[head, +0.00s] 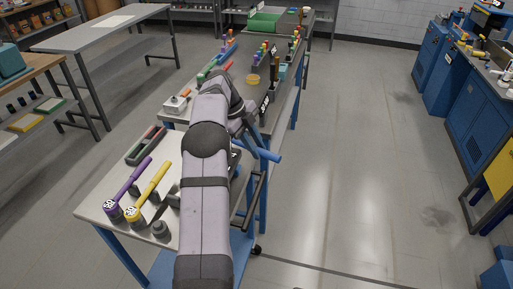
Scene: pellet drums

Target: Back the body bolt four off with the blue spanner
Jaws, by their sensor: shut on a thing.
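My arm reaches away over the bench, and its wrist bends down on the right side. My gripper (244,132) is small and mostly hidden behind the arm; it is shut on the blue spanner. The blue handle of the spanner (266,154) sticks out to the right, past the bench edge. The spanner's head is hidden behind my arm. I cannot make out body bolt four or whether the spanner touches it.
A purple spanner (131,181) and a yellow spanner (151,188) lie at the bench's near left, by a grey round part (160,229). A tray (146,145) lies behind them. Coloured tools stand further back. The floor (350,170) at right is clear.

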